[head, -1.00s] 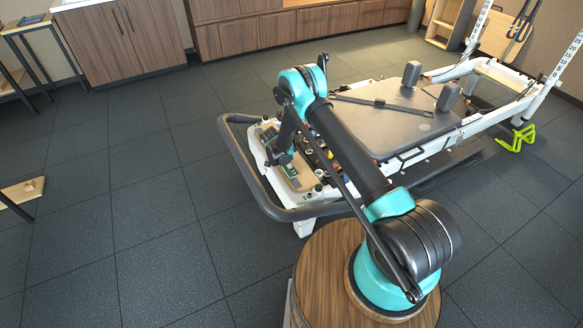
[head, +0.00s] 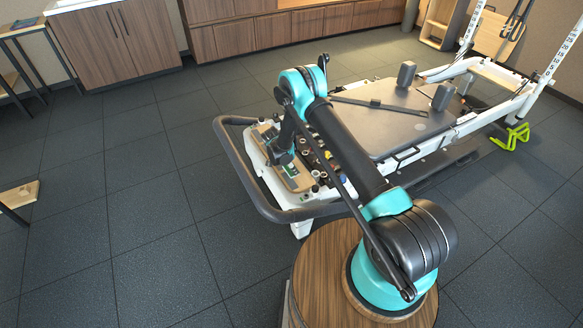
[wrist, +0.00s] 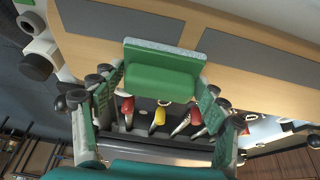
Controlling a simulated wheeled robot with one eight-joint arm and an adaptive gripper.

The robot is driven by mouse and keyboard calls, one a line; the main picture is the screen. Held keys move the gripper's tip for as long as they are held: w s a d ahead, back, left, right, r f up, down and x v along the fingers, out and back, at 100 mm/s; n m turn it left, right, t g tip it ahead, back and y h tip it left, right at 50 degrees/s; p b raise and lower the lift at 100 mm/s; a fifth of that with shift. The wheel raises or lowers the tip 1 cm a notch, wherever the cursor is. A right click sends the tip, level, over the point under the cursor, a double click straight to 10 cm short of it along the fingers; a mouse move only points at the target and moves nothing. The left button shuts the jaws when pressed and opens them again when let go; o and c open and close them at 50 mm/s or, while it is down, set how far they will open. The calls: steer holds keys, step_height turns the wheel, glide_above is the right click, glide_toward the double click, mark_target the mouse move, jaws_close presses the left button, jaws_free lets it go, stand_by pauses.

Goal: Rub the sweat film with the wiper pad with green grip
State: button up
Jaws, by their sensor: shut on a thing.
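The wiper pad with green grip (wrist: 160,75) is between the fingers of my gripper (wrist: 157,82) in the wrist view. Its green block faces the camera, and a pale grey pad edge shows along its far side. My gripper is shut on it from both sides. In the head view, my gripper (head: 282,158) is low over the wooden board at the near end of the reformer, and its fingertips are too small to make out. I cannot make out the sweat film in either view. I cannot tell whether the pad touches the board.
The wooden board (wrist: 260,83) has dark grey strips. Springs with red and yellow handles (wrist: 158,118) lie in a dark recess beside it. A grey rail (head: 233,165) curves around the reformer's end. The grey carriage (head: 385,115) lies beyond. Open floor is at the left.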

steer(key=shift+s+a, duration=0.75)
steer(key=shift+a, duration=0.3)
steer(key=shift+r, duration=2.95)
steer(key=shift+r, duration=0.1)
